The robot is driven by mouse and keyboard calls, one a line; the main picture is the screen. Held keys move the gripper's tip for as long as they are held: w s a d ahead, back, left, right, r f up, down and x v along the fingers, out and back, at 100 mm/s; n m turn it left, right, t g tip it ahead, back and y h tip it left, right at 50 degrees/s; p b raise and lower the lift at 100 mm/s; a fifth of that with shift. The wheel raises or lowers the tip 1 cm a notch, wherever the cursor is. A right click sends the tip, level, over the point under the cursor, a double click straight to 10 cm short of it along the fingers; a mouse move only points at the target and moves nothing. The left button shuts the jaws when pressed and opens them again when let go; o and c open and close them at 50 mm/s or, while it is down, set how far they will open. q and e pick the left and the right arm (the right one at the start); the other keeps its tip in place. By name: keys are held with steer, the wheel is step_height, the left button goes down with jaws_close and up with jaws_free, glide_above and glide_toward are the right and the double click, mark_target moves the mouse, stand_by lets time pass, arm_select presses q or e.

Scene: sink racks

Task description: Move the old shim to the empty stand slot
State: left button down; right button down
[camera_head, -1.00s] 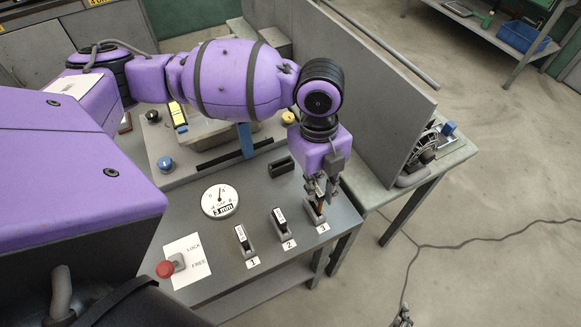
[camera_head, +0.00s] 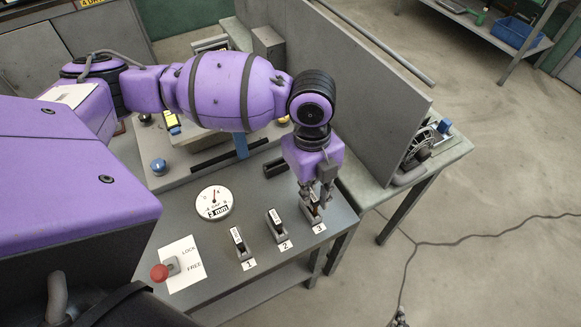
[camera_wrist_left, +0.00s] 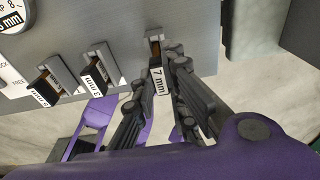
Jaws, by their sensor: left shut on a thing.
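My left gripper (camera_head: 312,200) is at the stand slot labelled 3 (camera_head: 318,218), at the right end of the row. In the left wrist view its fingers (camera_wrist_left: 160,98) are shut on a shim labelled 7 mm (camera_wrist_left: 158,80). The shim is at the slot 3 holder (camera_wrist_left: 155,42); how deep it sits is hidden. Slots 1 (camera_head: 240,243) and 2 (camera_head: 276,226) each hold a labelled dark shim.
A round gap gauge (camera_head: 214,203) reading 3 mm and a red knob (camera_head: 160,272) on a LOCK/FREE plate stand left of the slots. A tall grey panel (camera_head: 365,100) rises behind and right of my left gripper. The bench's front edge is close to the slots.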

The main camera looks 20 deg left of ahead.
arm_select(q)
steer(key=shift+f, duration=0.8)
steer(key=c, duration=1.7)
jaws_free()
steer(key=r, duration=0.8)
steer(key=w+a+r, duration=0.1)
steer(key=r, duration=0.3)
